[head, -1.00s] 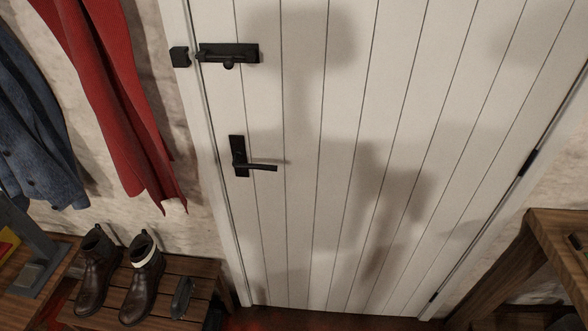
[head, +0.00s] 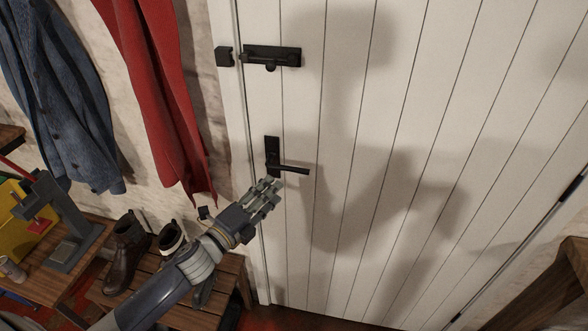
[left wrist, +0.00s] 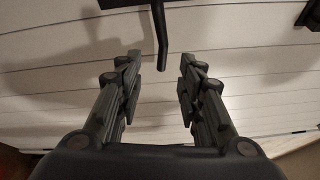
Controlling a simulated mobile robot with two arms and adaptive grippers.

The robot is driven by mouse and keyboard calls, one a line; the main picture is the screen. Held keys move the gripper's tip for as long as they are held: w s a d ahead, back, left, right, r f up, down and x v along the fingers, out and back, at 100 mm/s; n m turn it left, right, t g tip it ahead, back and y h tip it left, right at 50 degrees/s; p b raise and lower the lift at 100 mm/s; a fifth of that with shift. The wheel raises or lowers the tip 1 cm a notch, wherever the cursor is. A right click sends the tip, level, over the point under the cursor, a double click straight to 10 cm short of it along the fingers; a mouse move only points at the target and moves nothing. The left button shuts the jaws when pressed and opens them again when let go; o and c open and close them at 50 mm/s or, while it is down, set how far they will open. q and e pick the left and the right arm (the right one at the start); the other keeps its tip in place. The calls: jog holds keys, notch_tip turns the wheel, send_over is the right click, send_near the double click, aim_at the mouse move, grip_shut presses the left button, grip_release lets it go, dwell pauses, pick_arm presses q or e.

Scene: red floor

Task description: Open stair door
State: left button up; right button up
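The white plank door (head: 400,150) fills the middle of the head view and looks closed. Its black lever handle (head: 290,169) points right from a tall black plate near the door's left edge. A black slide bolt (head: 272,56) sits above it, with its keeper (head: 224,56) on the frame; a narrow gap shows between them. My left gripper (head: 269,189) is just below the handle. In the left wrist view the gripper (left wrist: 158,85) is open and empty, and the lever (left wrist: 160,35) lies ahead, between the finger lines. My right gripper is not in view.
A wooden bench (head: 225,283) with brown boots (head: 128,250) stands below my left arm. A red garment (head: 160,100) and a blue cardigan (head: 55,100) hang on the left wall. Wooden furniture (head: 540,290) stands at the lower right.

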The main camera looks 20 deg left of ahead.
aim_at(292, 171)
pick_arm(q)
jog(key=shift+p+x, duration=1.3)
jog(key=shift+x, duration=4.1)
jog(key=shift+d+r, duration=0.1)
jog(key=shift+r, duration=0.1)
